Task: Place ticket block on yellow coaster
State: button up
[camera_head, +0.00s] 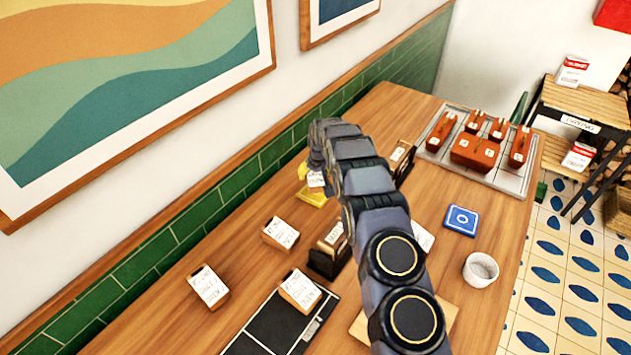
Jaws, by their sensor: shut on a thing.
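A ticket block (315,179) with a white printed face shows just below the end of my arm, at the yellow coaster (311,198). My gripper (317,168) is shut on this block; the arm hides most of the fingers and the block's upper part. The coaster lies on the wooden table near the green-tiled wall, and only part of it shows. I cannot tell whether the block touches the coaster or hangs just above it.
Other ticket blocks (281,233) (208,286) (300,290) stand at the left, near a black tray (262,327). A dark holder (328,255) stands beside my arm. Right of it are a blue coaster (462,220), a white cup (481,270) and a tray of brown containers (514,184).

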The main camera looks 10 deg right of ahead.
aim_at(318, 180)
jog(key=shift+w+f, duration=0.15)
jog(key=shift+f, duration=0.75)
jog(key=shift+w+f, duration=0.1)
jog(key=shift+f, duration=0.8)
jog(key=shift+f, duration=0.1)
jog(key=o, duration=1.2)
jog(key=shift+c, duration=0.2)
jog(key=v, duration=1.1)
jog(key=shift+w, duration=0.15)
jog(key=shift+s+r, duration=0.4)
jog(key=shift+r, duration=0.25)
